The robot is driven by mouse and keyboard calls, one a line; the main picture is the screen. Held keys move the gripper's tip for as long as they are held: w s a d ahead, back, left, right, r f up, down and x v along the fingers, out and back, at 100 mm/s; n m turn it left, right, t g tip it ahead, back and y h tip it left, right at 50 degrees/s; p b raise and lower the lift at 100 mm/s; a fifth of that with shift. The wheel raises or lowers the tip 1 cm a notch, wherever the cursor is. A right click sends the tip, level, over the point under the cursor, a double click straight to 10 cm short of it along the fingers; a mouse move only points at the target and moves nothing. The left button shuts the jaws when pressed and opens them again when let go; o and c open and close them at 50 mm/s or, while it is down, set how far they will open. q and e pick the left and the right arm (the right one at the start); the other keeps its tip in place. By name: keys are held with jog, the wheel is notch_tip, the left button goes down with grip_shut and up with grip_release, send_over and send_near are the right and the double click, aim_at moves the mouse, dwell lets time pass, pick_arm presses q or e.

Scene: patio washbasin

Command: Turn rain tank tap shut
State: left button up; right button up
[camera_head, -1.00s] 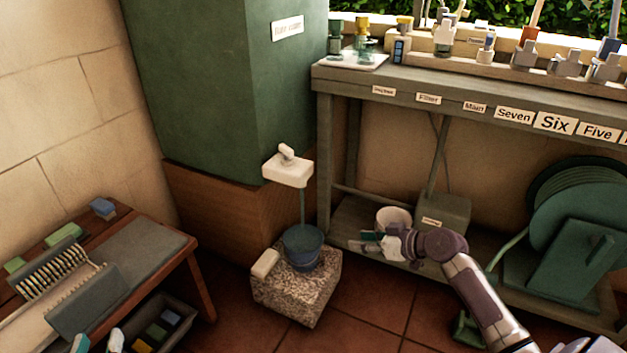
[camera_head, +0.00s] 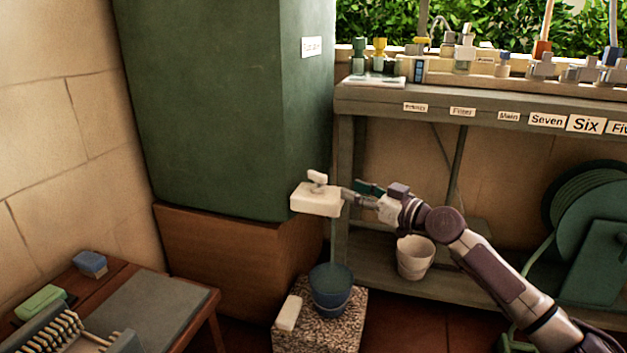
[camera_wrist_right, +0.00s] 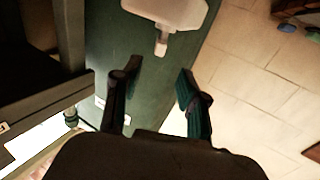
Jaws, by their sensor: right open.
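The rain tank tap (camera_head: 316,200) is a white block at the lower front corner of the green tank (camera_head: 215,100). Its small white lever (camera_head: 317,178) stands on top. A thin stream (camera_head: 333,240) runs from the tap down to the blue bucket (camera_head: 331,290). My right gripper (camera_head: 358,192) is just right of the tap, its fingers pointing toward it. In the right wrist view, my right gripper (camera_wrist_right: 157,72) is open and empty, and the tap (camera_wrist_right: 170,10) with its lever (camera_wrist_right: 162,42) lies just ahead of the fingertips. My left gripper is not in view.
The bucket stands on a speckled stone block (camera_head: 345,335) beside a pale bar (camera_head: 288,313). A grey shelf bench (camera_head: 385,92) is behind my right arm, with a white pot (camera_head: 415,258) on its lower shelf. A wooden table (camera_head: 200,310) stands at lower left.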

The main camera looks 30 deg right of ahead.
aim_at(326, 180)
jog(key=b+x, duration=0.1)
jog(key=x, duration=1.1)
jog(key=shift+f+b, duration=0.1)
jog(key=shift+b, duration=0.3)
grip_shut()
